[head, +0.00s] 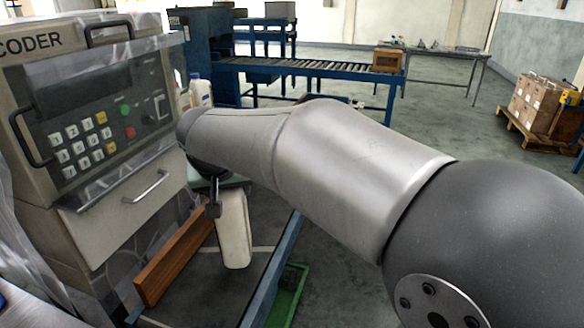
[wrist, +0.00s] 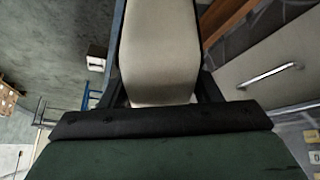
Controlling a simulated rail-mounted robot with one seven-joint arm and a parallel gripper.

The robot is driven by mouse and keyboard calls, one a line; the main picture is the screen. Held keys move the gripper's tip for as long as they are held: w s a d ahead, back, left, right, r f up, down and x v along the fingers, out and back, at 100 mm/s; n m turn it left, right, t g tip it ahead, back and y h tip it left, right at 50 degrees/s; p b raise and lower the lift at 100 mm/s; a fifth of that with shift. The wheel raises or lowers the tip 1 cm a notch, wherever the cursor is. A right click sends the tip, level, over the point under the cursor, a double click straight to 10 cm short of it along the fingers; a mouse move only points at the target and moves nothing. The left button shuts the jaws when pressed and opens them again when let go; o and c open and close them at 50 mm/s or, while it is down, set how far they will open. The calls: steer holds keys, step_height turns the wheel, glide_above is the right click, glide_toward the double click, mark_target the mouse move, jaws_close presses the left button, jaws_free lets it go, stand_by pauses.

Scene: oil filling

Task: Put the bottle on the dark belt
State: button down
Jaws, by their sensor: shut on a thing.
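My gripper (head: 214,196) is shut on a cream-white bottle (head: 233,230) and holds it upright by its top part. In the head view the bottle hangs over the dark belt (head: 200,292), which lies between a wooden side rail and a blue frame edge. I cannot tell whether its base touches the belt. In the wrist view the bottle (wrist: 160,50) fills the space between the two fingers of my gripper (wrist: 164,92). My arm hides much of the middle of the head view.
The coder machine (head: 95,110) stands close on the left, with a keypad and drawer handle. A wooden rail (head: 172,262) borders the belt on the left. Other white bottles (head: 200,93) stand behind my wrist. A green crate (head: 288,295) sits low right of the belt.

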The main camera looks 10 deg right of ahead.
steer(key=w+a+f+p, duration=0.1)
steer(key=w+f+p, duration=0.1)
steer(key=w+f, duration=1)
steer(key=shift+w+f, duration=0.4)
steer(key=shift+w, duration=0.5)
steer(key=shift+f, duration=0.15)
steer(key=shift+c, duration=2.3)
jaws_free()
steer(key=shift+s, duration=0.1)
